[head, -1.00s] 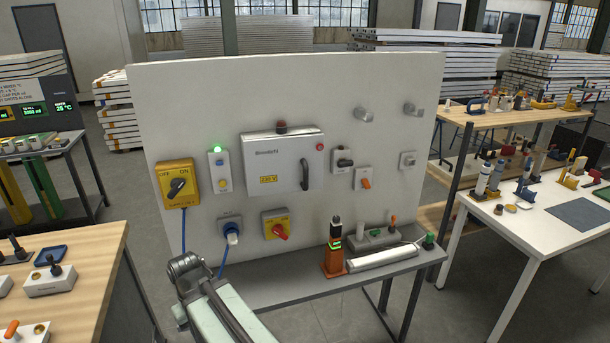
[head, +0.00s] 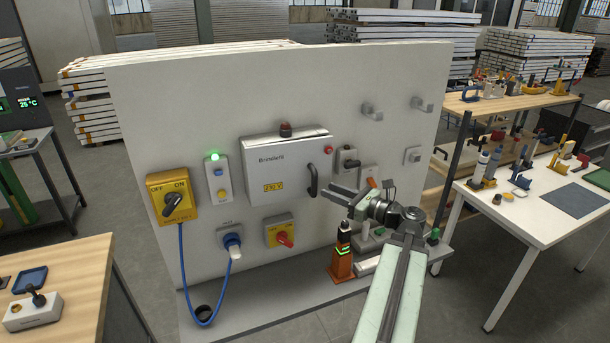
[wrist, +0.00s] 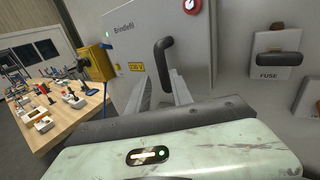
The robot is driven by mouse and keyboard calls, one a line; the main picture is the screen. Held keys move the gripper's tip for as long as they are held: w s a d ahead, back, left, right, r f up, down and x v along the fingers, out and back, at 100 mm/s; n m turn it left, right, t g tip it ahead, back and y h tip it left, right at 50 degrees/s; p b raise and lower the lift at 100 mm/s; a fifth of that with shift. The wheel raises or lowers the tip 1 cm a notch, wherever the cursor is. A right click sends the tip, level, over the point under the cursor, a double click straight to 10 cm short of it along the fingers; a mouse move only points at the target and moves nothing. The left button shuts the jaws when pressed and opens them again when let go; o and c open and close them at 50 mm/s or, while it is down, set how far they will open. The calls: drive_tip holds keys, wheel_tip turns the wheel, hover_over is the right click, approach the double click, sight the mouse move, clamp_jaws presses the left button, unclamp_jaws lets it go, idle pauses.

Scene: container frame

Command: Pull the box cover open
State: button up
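The box (head: 285,170) is a light grey wall cabinet marked Brindlefit, with a yellow 230 V label. Its cover looks shut. A black upright bar handle (head: 313,180) is on the cover's right side. My gripper (head: 332,194) is just right of and slightly below the handle, with its fingers pointing left toward the panel. In the wrist view the two fingers (wrist: 160,82) are apart and empty, and the handle (wrist: 165,60) stands ahead between their tips. I cannot tell whether either finger touches it.
A red button (head: 328,150) is on the box's upper right. A fuse switch (head: 348,160) is right of the box. An orange-and-black device (head: 342,255) stands on the shelf (head: 260,295) under my gripper. A yellow rotary switch (head: 173,192) is at left.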

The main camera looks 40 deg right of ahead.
sight(314, 191)
drive_tip(key=w, duration=0.7)
drive_tip(key=shift+w+a+r, duration=0.2)
drive_tip(key=shift+a+r, duration=0.05)
clamp_jaws()
idle(1.2)
